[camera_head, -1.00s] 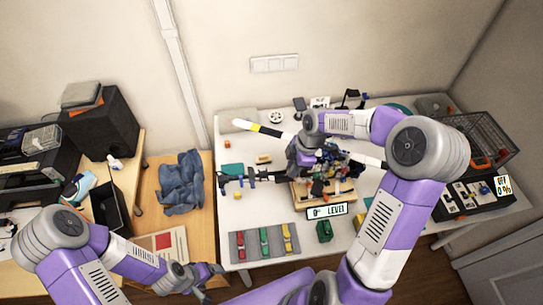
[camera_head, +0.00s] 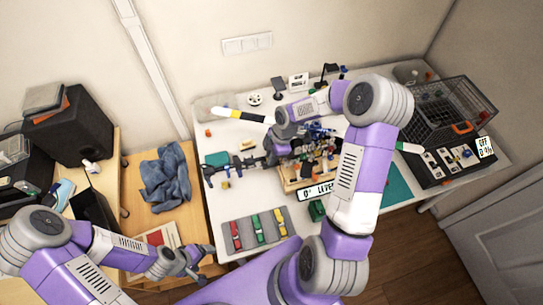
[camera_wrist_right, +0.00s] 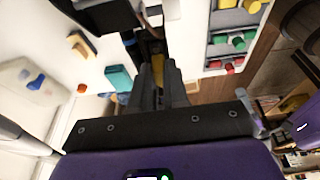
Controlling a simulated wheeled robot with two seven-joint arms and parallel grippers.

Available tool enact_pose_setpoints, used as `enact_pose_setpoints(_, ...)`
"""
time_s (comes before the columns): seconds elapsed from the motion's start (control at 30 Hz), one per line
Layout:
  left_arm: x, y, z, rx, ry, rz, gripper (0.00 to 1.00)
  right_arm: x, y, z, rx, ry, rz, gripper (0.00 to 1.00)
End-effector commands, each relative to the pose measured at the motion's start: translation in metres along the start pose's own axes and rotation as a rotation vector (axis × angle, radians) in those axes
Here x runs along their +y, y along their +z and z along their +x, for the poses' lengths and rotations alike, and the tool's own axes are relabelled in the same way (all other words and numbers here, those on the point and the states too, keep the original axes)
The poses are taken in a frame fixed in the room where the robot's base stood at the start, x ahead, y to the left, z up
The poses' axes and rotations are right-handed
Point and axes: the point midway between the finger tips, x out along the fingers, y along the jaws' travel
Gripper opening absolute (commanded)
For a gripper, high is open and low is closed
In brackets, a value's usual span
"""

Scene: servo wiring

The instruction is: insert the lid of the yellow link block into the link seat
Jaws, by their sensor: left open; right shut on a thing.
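My right gripper (camera_wrist_right: 159,75) is shut on a small yellow piece (camera_wrist_right: 157,66), which looks like the lid, in the right wrist view. Dark parts surround its fingertips there, and whether the piece touches them is unclear. In the head view my right wrist hangs over the left side of the assembly on a wooden base (camera_head: 290,186); the fingers are hard to make out. A black linkage (camera_head: 235,167) reaches left from it. I cannot single out the link seat. A yellow block (camera_head: 280,222) lies in the grey tray (camera_head: 246,241). My left gripper (camera_head: 198,268) is open and empty, low at the left.
The tray also holds a red block (camera_head: 236,236) and a green block (camera_head: 257,228). A green box (camera_head: 317,210) stands beside the LEVEL sign (camera_head: 316,191). A wire basket (camera_head: 447,110) and black panel (camera_head: 450,165) are at the right. A blue cloth (camera_head: 166,178) lies left.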

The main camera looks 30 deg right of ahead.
Motion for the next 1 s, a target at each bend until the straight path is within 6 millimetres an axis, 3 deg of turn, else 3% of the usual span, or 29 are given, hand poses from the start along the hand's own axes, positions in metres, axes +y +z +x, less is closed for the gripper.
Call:
enact_pose_setpoints(0.37, -0.0011, -0.0003, 0.0032, 0.000, 0.000, 0.000, 0.81, 0.0004, 0.0018, 0.0069, 0.000, 0.002, -0.001, 0.00)
enact_pose_setpoints(0.4, -0.0011, -0.0003, 0.0030, 0.000, 0.000, 0.000, 0.81, 0.0004, 0.0018, 0.0067, 0.000, 0.002, -0.001, 0.18)
enact_pose_setpoints(0.57, -0.0008, -0.0002, 0.0024, 0.000, 0.000, 0.000, 0.81, 0.0005, 0.0017, 0.0059, 0.000, 0.002, 0.000, 0.40)
enact_pose_setpoints(1.0, 0.0005, 0.0000, -0.0012, 0.000, 0.000, 0.000, 0.81, 0.0009, 0.0007, -0.0012, -0.001, 0.004, 0.000, 0.40)
